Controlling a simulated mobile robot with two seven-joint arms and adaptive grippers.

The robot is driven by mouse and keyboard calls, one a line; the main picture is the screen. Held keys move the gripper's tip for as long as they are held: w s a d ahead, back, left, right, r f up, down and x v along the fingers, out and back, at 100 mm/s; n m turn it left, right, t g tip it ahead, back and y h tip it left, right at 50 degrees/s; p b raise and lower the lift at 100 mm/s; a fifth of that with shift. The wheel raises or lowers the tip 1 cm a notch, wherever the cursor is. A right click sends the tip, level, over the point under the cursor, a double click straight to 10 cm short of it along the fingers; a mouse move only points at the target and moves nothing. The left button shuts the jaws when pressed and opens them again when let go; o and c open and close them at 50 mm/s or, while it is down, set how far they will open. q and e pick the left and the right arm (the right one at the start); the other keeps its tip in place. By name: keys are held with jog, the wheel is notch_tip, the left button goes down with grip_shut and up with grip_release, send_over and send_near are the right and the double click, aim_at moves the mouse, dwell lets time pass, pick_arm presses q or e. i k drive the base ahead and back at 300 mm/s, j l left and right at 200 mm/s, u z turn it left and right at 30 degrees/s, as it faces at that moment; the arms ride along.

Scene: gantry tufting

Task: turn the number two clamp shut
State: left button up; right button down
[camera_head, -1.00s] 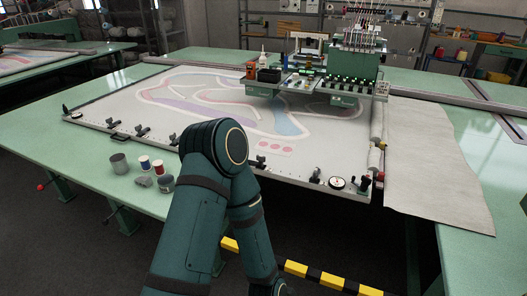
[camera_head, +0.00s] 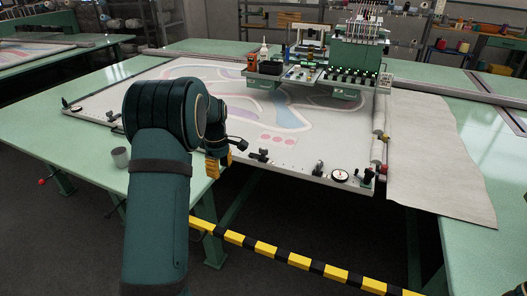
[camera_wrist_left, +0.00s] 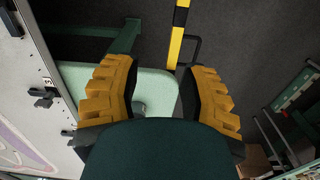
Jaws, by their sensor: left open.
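My left gripper (camera_head: 218,163) has yellow finger pads and hangs just off the front rail of the tufting frame (camera_head: 295,169). In the left wrist view its pads (camera_wrist_left: 158,88) stand wide apart with nothing between them. Small black clamps sit along the front rail. One clamp (camera_head: 238,143) is close right of the gripper, and another (camera_head: 260,155) is further right. The left wrist view shows a black clamp (camera_wrist_left: 43,97) by a small number mark, left of the pads. I cannot tell which one is number two; my arm hides part of the rail.
A yellow-black striped bar (camera_head: 285,255) runs low in front. The tufting head (camera_head: 350,65) stands at the back. A round dial (camera_head: 340,175) is on the rail at right.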

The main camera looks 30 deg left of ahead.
aim_at(264, 153)
jog(key=i, duration=1)
